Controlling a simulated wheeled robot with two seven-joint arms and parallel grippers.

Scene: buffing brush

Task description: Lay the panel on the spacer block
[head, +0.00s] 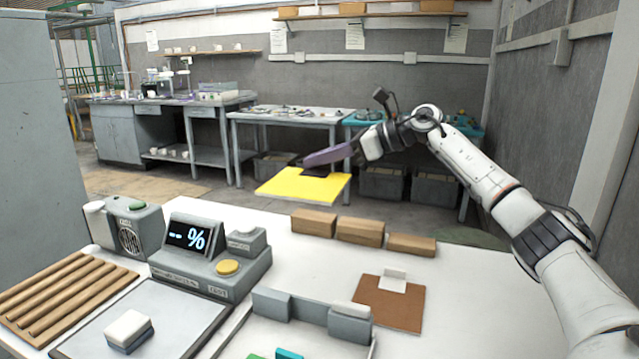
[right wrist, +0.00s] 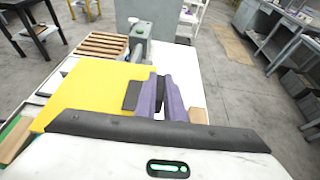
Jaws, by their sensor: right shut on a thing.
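The yellow panel (head: 305,187) is held roughly level in the air, above the far side of the white table. It also fills the left middle of the right wrist view (right wrist: 90,95). My right gripper (head: 322,168) has purple fingers shut at the panel's edge, with a dark piece (right wrist: 131,96) at the grip. Three wooden blocks, left (head: 313,222), middle (head: 360,232) and right (head: 412,244), stand in a row near the table's back edge, in front of and below the panel. I cannot tell which block is the spacer block. My left gripper is out of view.
A slatted wooden rack (head: 62,290), a white-topped block (head: 129,329), grey blocks (head: 312,309) and a brown board (head: 388,303) occupy the front. White tabletop (head: 465,290) is clear at right.

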